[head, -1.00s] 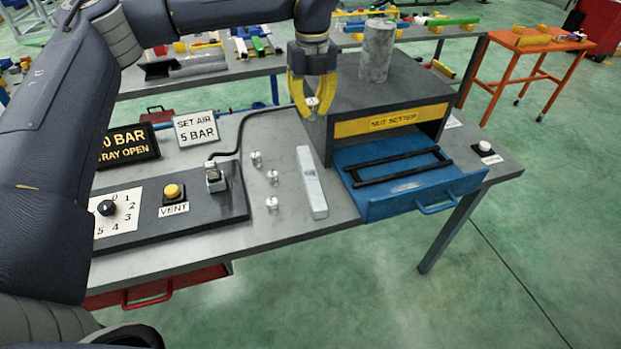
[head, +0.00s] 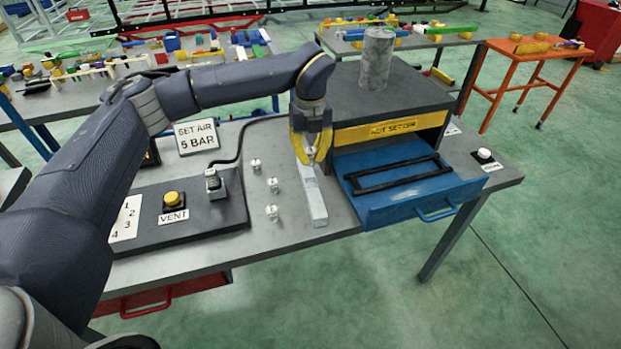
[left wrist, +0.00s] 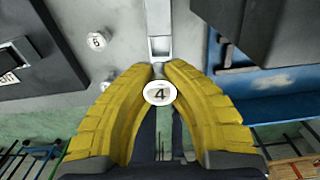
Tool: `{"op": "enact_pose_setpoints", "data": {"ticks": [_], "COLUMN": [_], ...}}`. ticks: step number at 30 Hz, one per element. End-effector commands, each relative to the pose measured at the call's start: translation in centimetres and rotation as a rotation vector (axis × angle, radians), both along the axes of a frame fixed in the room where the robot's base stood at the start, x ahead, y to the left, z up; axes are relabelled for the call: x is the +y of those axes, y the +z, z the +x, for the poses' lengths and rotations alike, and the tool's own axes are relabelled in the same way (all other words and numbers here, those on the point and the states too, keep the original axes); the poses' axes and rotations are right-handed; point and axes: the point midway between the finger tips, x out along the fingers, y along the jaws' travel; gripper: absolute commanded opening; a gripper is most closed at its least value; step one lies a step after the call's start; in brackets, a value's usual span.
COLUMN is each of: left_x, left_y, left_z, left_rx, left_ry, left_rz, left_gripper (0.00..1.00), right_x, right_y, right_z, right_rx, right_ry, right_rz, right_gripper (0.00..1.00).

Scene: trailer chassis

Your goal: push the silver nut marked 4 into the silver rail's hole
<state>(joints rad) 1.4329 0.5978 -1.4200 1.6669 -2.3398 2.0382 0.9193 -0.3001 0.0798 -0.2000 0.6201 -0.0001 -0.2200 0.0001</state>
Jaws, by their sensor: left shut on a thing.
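My left gripper (head: 310,158) is shut on the silver nut marked 4 (left wrist: 160,94), whose white numbered face shows between the yellow fingers in the left wrist view. The gripper points down above the far end of the silver rail (head: 314,200). The rail (left wrist: 159,18) also shows in the left wrist view, running up from the fingertips, with a dark recess in it just beyond them. I cannot tell whether the nut touches the rail; the fingers hide the spot below it. My right gripper is not in view.
Several silver nuts (head: 273,184) stand left of the rail. A dark control panel (head: 215,213) with a yellow vent button (head: 172,198) lies further left. The nut setter box (head: 400,105) and its open blue drawer (head: 400,210) stand close on the right.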

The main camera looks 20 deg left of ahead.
Motion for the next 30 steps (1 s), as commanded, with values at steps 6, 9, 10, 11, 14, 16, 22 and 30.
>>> {"op": "enact_pose_setpoints", "data": {"ticks": [6,9,10,11,14,16,22,30], "left_x": [0.0,0.0,0.0,0.0,0.0,0.0,0.0,0.0], "left_y": [-3.4,-4.1,-4.3,-4.4,-4.6,-4.9,-7.0,-8.8], "left_z": [-0.1,0.0,0.0,0.0,0.0,0.0,-0.1,0.0], "left_rx": [0.001,0.0,0.0,0.0,0.0,0.0,0.003,-0.001], "left_ry": [-0.001,0.0,0.0,0.0,0.0,0.0,0.0,-0.001], "left_rz": [-0.001,0.0,0.0,0.0,0.0,0.0,0.001,0.0], "left_gripper": [0.0,0.0,0.0,0.0,0.0,0.0,0.0,0.0], "right_x": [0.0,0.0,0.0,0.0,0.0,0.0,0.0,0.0], "right_y": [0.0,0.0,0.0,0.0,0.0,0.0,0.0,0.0], "right_z": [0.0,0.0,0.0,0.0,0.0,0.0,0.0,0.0], "right_rx": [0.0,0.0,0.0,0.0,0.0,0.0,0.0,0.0], "right_ry": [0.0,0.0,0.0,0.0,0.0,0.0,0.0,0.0], "right_rz": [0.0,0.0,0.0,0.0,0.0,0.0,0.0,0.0], "right_gripper": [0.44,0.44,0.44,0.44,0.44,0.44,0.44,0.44]}}
